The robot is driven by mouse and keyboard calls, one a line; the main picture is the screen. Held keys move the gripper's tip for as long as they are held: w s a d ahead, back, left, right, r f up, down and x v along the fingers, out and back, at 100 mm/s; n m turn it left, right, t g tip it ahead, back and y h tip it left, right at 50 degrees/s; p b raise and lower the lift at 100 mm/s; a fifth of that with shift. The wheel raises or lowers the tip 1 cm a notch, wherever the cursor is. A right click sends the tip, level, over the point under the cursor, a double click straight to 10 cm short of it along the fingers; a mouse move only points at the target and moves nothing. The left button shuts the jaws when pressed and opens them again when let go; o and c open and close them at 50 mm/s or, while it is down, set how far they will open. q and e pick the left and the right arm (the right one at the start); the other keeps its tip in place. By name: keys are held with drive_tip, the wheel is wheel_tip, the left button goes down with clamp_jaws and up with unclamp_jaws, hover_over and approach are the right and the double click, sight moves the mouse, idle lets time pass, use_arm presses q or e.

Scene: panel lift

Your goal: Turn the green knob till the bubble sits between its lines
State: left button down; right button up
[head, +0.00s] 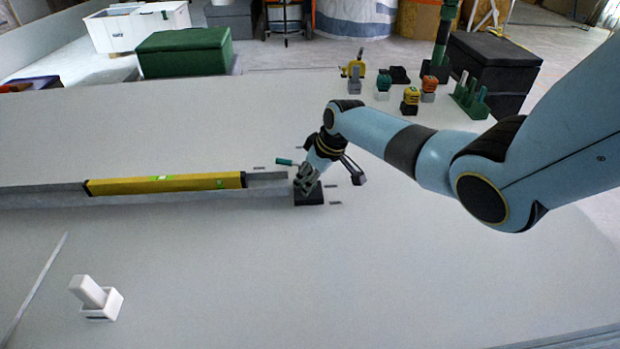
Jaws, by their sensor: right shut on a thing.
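My right gripper (304,184) reaches down at the right end of the grey rail, above a small black block (310,199). It is shut, and its fingers hide most of what they hold. A green handle-like part, the green knob (285,162), sticks out to the left of the fingers. A yellow spirit level (195,183) lies along the rail to the left. Its bright green vial (161,178) is near the middle, and a smaller greenish spot is further right. The bubble and its lines are too small to make out. My left gripper is not in view.
The grey rail (40,197) runs to the left edge. A white block in a white holder (101,305) stands at the lower left. Several coloured tools and a black box (495,65) stand at the back right.

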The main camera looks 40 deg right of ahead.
idle(0.5)
drive_tip(key=o, duration=0.8)
drive_tip(key=shift+o, duration=0.3)
drive_tip(key=v, duration=1.2)
drive_tip(key=shift+w, duration=0.1)
